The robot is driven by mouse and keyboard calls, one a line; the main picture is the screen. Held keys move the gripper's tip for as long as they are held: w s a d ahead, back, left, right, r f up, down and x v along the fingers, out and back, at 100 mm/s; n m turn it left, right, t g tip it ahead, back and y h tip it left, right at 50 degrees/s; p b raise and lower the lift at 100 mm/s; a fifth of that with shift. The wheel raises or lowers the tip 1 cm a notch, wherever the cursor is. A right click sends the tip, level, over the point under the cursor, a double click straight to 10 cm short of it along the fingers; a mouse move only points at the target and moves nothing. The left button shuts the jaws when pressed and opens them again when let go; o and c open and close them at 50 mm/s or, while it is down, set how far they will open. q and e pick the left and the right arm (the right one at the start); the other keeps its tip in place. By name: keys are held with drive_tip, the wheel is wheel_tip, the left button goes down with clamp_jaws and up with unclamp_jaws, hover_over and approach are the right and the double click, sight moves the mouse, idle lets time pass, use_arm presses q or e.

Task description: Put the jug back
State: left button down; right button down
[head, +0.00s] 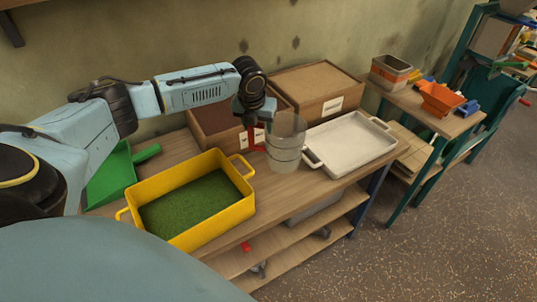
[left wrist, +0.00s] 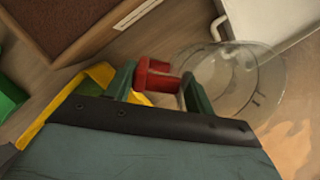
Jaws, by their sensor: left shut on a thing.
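The jug (head: 286,146) is a clear, see-through vessel with a red handle (head: 252,138). It stands upright at the bench between the yellow tray and the white tray; I cannot tell whether its base touches the bench top. My left gripper (head: 252,121) comes down from above and is shut on the red handle. In the left wrist view the green fingers (left wrist: 158,85) sit on both sides of the red handle (left wrist: 156,76), with the clear jug (left wrist: 238,84) beyond. My right gripper is not in view.
A yellow tray (head: 244,211) with green material is at the front left. A white tray (head: 352,141) lies right of the jug, very close to it. Wooden boxes (head: 318,91) stand behind. A green dustpan (head: 110,178) is at the left. A second table (head: 425,123) stands right.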

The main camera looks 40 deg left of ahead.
sight(259, 146)
use_arm(q)
drive_tip(key=shift+f, duration=3.3)
drive_tip(key=c, duration=0.6)
unclamp_jaws()
drive_tip(key=shift+f, duration=0.15)
drive_tip(key=shift+o, duration=0.2)
drive_tip(key=v, duration=1.2)
drive_tip(key=shift+p, duration=0.35)
drive_tip(key=shift+d, duration=0.15)
